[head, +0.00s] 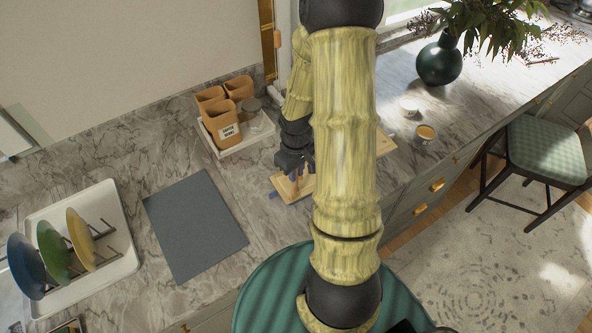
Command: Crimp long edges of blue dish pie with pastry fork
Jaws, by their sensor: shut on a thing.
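My gripper (296,168), dark and pointing down, is over the left part of a light wooden board (284,185) on the marble counter. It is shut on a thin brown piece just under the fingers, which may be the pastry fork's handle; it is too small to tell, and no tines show. A small bit of blue shows at the board's left edge, too little to name. My arm crosses the middle of the view and hides much of the board. No blue pie dish or pie can be made out.
Brown canisters (229,128) stand on a white tray behind the board. A dark grey mat (195,226) lies to the left. A white rack tray (122,264) holds coloured plates at far left. A green vase (439,63) and small jars stand at right. A green round surface (258,293) is in front.

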